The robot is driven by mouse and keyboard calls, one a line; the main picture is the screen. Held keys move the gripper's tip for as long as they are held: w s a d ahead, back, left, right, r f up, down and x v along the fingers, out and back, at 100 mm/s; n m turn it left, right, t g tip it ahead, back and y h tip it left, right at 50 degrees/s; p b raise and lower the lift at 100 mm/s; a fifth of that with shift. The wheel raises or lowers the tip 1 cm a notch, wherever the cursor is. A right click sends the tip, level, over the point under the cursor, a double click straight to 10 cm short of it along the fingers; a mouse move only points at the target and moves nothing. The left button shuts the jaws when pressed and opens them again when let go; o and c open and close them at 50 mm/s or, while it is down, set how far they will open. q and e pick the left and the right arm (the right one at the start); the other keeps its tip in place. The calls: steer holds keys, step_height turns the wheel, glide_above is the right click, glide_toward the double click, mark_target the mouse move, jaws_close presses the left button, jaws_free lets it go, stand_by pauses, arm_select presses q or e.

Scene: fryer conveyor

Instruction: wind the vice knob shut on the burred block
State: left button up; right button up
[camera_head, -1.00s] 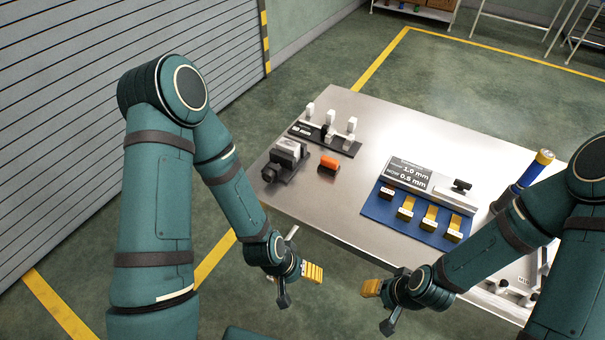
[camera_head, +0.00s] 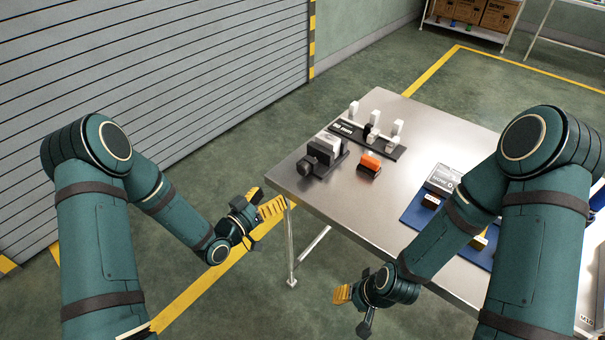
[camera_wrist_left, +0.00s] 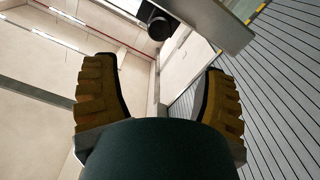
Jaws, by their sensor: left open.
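The vice (camera_head: 322,152) stands at the table's left corner, dark with a pale grey-white part on top. Its dark round knob (camera_head: 305,166) faces the near left side. A light block (camera_head: 331,142) seems to sit between its jaws; burrs are too small to see. My left gripper (camera_head: 266,205) is open and empty, off the table edge, below and left of the vice and apart from the knob. In the left wrist view the knob (camera_wrist_left: 160,27) shows beyond the spread yellow fingers. My right gripper (camera_head: 342,294) hangs in front of the table, its finger gap unclear.
Behind is a black rack (camera_head: 385,145) with white pieces. A blue mat (camera_head: 415,216) and a grey sign (camera_head: 441,180) are partly hidden by my right arm. The table edge (camera_head: 345,228) is bare.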

mark_target(301, 170)
arm_select(q)
steer(key=b+x, duration=0.1)
steer(key=x, duration=1.2)
steer(key=shift+w+d+r, duration=0.1)
steer(key=shift+w+d, duration=0.1)
steer(key=c, duration=1.2)
steer(key=shift+m, duration=0.5)
steer(key=m, duration=0.2)
steer(key=shift+r+m, duration=0.1)
steer(key=shift+m, duration=1.7)
steer(key=shift+d, duration=0.1)
